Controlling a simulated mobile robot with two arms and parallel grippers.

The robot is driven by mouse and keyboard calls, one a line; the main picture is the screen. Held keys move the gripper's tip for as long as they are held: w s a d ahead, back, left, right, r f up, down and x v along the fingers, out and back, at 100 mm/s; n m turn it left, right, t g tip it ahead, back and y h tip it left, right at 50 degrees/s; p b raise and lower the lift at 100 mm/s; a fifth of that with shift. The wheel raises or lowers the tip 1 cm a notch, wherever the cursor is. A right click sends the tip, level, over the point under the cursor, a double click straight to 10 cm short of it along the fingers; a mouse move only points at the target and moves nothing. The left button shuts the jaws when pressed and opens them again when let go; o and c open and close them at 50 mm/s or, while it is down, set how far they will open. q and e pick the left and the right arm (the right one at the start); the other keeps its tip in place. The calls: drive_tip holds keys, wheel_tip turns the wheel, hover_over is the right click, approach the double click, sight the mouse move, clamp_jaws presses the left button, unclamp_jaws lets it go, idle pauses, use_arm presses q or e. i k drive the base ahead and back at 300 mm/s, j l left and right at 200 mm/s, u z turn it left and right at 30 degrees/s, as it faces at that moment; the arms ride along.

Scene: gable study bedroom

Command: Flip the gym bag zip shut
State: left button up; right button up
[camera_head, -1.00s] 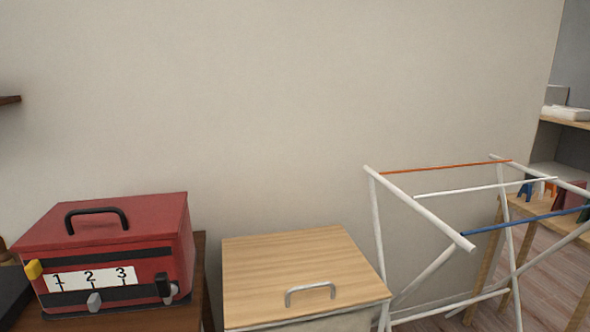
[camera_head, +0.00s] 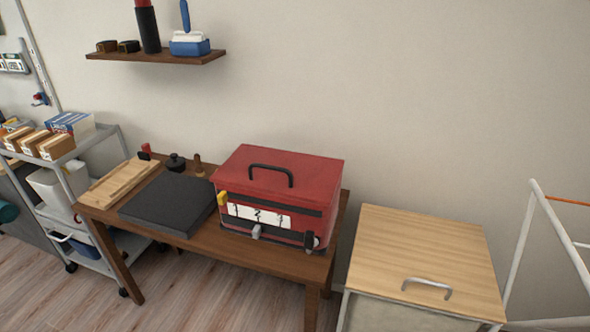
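A red box-shaped bag (camera_head: 283,170) with a black top handle sits on the right part of a brown wooden table (camera_head: 275,260). Its front has a white strip (camera_head: 258,214) marked 1, 2, 3 between dark bands. A yellow tab (camera_head: 223,199) is at the strip's left end. A grey tab (camera_head: 256,232) is below the strip, and a dark knob (camera_head: 309,240) is at the lower right. I cannot tell which of these is the zip. Neither of my grippers is in view.
A black flat slab (camera_head: 170,203) and a wooden board (camera_head: 116,181) lie on the table's left. A grey cart (camera_head: 104,134) stands at left, a wood-lidded bin (camera_head: 425,255) and white rack (camera_head: 555,240) at right. A shelf (camera_head: 155,57) hangs above. Floor (camera_head: 190,300) in front is clear.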

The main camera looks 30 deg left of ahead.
sight(222, 198)
drive_tip(key=i+l+u, duration=0.15)
drive_tip(key=u, duration=0.3)
drive_tip(key=i+l+u, duration=0.1)
drive_tip(key=u, duration=0.3)
drive_tip(key=l+u, duration=0.45)
drive_tip(key=i+j, duration=0.05)
drive_tip(key=j, duration=0.05)
